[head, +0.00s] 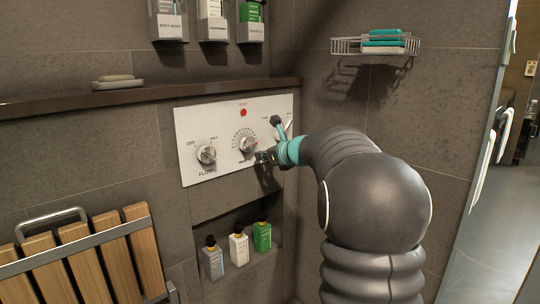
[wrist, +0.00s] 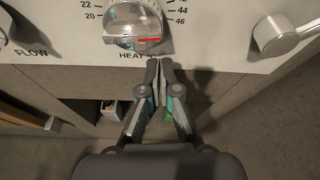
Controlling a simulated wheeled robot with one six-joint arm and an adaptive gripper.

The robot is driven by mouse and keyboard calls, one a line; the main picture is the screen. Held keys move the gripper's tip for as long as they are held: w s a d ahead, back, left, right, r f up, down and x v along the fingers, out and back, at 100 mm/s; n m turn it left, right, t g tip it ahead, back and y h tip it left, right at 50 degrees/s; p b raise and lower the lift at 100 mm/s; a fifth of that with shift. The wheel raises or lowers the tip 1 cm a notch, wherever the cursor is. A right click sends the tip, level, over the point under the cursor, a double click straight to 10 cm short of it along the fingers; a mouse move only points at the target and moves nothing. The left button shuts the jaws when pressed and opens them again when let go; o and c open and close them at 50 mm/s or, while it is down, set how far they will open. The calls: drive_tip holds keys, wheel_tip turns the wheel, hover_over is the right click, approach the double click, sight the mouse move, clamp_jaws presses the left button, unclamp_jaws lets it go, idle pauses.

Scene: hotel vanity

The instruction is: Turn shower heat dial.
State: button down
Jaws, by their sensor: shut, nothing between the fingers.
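The heat dial (head: 248,144) is a round silver knob in the middle of the white control panel (head: 225,118), ringed by temperature numbers. In the wrist view the heat dial (wrist: 135,28) is at the top, with a red mark at its lower right and "HEAT" printed below it. My gripper (head: 264,158) is just below and right of the dial in the head view. In the wrist view my gripper (wrist: 160,62) is shut and empty, its tips by the "HEAT" label. I cannot tell whether the tips touch the panel.
A flow knob (head: 206,154) is left of the dial. A lever handle (wrist: 283,34) is to the right, partly behind my arm in the head view. Bottles (head: 238,246) stand in a niche below. A ledge (head: 140,98) runs above the panel; a slatted wooden seat (head: 85,262) is lower left.

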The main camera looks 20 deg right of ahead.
wheel_tip(320, 180, up, 2)
drive_tip(key=shift+s+a+r, duration=0.1)
drive_tip(key=shift+a+r, duration=0.05)
drive_tip(key=shift+r, duration=0.1)
drive_tip(key=shift+r+n+b, duration=0.1)
drive_tip(key=shift+n+b, duration=0.5)
idle(0.4)
drive_tip(key=n+h+b, duration=0.1)
drive_tip(key=b, duration=0.1)
drive_tip(key=r+n+t+b, duration=0.1)
drive_tip(key=n+b, duration=0.1)
drive_tip(key=n+h+b, duration=0.1)
drive_tip(key=b, duration=0.1)
drive_tip(key=shift+r+t+h, duration=0.3)
idle(0.3)
idle(0.4)
